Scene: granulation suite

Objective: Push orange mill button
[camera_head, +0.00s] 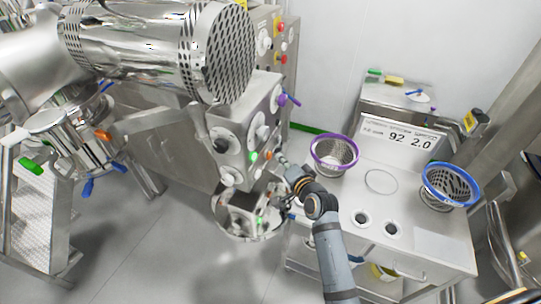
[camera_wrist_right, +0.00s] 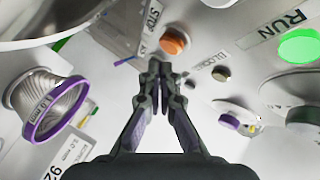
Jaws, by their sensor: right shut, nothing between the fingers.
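The orange button (camera_wrist_right: 173,42) is a round cap on the metal control box (camera_head: 232,133), beside a STOP label in the right wrist view. It also shows in the head view (camera_head: 268,156), next to a green button (camera_head: 253,157). My right gripper (camera_wrist_right: 159,88) is shut and empty, its tips pointing toward the panel. In the right wrist view the orange button appears just above the tips; contact is not visible. In the head view my right gripper (camera_head: 284,164) is close to the panel's right side. My left gripper is not in view.
A purple-rimmed sieve (camera_head: 334,151) and a blue-rimmed sieve (camera_head: 450,182) are on the steel bench (camera_head: 445,246) to the right. A larger green button (camera_wrist_right: 299,46) sits by a RUN label. A large perforated steel cylinder (camera_head: 222,50) hangs over the upper left.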

